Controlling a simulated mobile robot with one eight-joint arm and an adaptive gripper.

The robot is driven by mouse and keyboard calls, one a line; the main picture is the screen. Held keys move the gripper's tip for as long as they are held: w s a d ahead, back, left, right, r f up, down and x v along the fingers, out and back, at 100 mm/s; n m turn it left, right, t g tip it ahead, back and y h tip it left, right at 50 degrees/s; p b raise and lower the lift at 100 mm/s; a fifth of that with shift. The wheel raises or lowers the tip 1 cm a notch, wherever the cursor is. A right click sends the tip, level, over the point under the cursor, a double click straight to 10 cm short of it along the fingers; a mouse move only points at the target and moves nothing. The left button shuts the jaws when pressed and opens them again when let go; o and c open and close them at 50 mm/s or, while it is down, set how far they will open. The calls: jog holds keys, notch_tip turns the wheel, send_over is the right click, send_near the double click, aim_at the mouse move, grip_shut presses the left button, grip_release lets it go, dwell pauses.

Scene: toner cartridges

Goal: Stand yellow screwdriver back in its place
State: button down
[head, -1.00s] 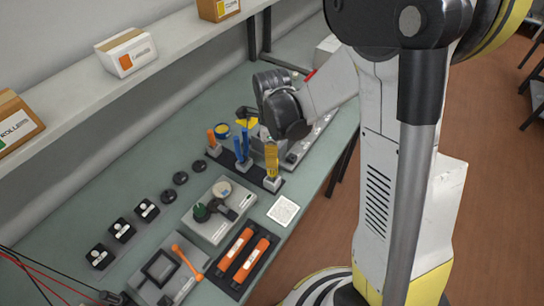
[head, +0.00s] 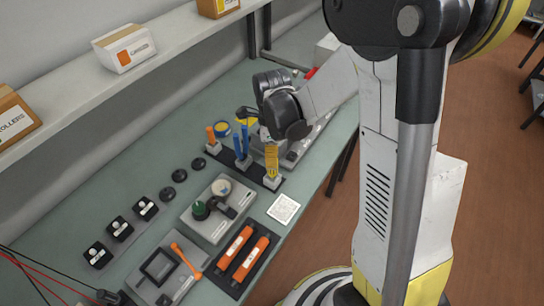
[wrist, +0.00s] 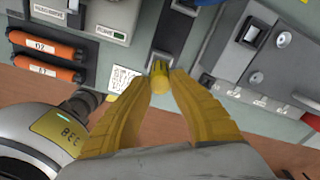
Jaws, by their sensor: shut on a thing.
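My gripper (wrist: 160,80) has yellow fingers and is shut on the yellow screwdriver (wrist: 160,76), seen end-on between the fingertips in the wrist view. In the head view, my gripper (head: 271,160) points down over the near right end of a dark rack (head: 254,173). The screwdriver appears upright above or in the grey holder block (head: 272,183) there. The fingers hide most of it in the head view, and I cannot tell how deep it sits. A blue-handled tool and an orange-handled tool (head: 211,134) stand in the rack's other blocks.
A white printed card (head: 284,208) lies near the bench edge beside the rack. A grey fixture (head: 219,222) and a tray with orange cartridges (head: 236,247) are at the front. A grey machine (wrist: 245,55) is close by on the other side. The shelf holds boxes (head: 124,48).

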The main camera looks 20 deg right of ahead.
jog(key=c, duration=1.2)
grip_release()
jog(key=shift+c, duration=0.2)
jog(key=shift+r, duration=0.15)
notch_tip(320, 180, up, 12)
jog(key=s+n+t+b, duration=0.6)
jog(key=s+n, duration=0.6)
jog(key=n, duration=1)
jog(key=shift+s+f+n+t, duration=0.2)
jog(key=shift+s+n+t, duration=0.2)
jog(key=shift+t, duration=0.2)
